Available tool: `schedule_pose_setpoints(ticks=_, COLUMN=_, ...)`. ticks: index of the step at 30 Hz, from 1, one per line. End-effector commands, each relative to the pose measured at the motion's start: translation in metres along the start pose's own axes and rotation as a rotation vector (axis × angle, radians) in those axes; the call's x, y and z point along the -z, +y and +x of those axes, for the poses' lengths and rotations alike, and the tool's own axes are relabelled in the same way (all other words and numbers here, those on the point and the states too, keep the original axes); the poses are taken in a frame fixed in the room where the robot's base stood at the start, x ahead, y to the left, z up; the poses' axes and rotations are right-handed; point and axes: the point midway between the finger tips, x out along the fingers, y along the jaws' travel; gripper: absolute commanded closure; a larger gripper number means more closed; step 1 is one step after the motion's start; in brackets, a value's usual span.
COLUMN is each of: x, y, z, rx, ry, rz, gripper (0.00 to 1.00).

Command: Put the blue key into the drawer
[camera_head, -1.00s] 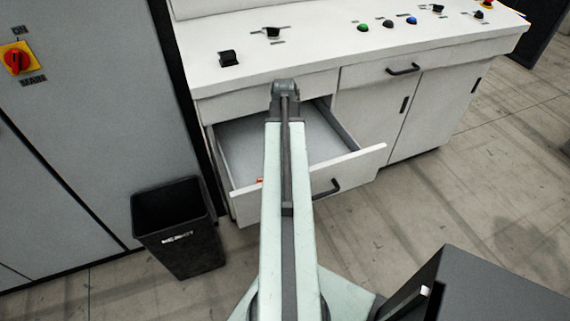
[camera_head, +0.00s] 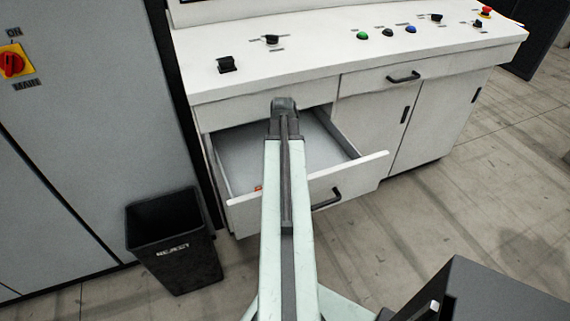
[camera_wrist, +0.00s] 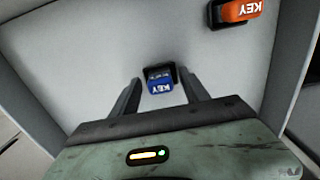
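The blue key (camera_wrist: 160,84), with a dark end, shows in the wrist view over the pale floor of the open drawer (camera_head: 240,155) and appears to lie on it. My gripper (camera_wrist: 158,76) is over the drawer, its two fingers spread on either side of the blue key, with gaps visible beside it. It looks open and not closed on the key. In the head view my own arm hides the gripper and the blue key. The drawer is pulled out, its front panel (camera_head: 360,172) with a dark handle facing forward.
An orange key (camera_wrist: 238,10) lies in the drawer, near its front left corner in the head view. A black reject bin (camera_head: 175,245) stands left of the drawer. The console top (camera_head: 320,50) with knobs and buttons overhangs the drawer's rear. A dark box (camera_head: 480,295) is at lower right.

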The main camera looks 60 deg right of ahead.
Motion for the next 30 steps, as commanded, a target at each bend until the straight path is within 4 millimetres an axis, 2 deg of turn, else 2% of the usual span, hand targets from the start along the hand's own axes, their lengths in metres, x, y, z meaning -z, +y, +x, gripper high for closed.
schedule_pose_setpoints(ticks=7, x=0.000, y=0.000, z=-0.003, rx=0.000, ry=0.000, rz=0.000, gripper=0.46)
schedule_pose_setpoints(ticks=11, x=0.000, y=0.000, z=-0.014, rx=0.000, ry=0.000, rz=-0.001, gripper=0.46)
schedule_pose_setpoints(ticks=14, x=0.000, y=-0.001, z=-0.031, rx=0.000, ry=0.000, rz=-0.001, gripper=0.46)
schedule_pose_setpoints(ticks=24, x=0.000, y=-0.001, z=-0.107, rx=0.000, ry=0.000, rz=-0.001, gripper=0.46)
schedule_pose_setpoints(ticks=27, x=0.000, y=-0.001, z=-0.121, rx=0.000, ry=0.000, rz=-0.001, gripper=0.46)
schedule_pose_setpoints(ticks=30, x=0.000, y=-0.001, z=-0.126, rx=0.000, ry=0.000, rz=-0.001, gripper=0.46)
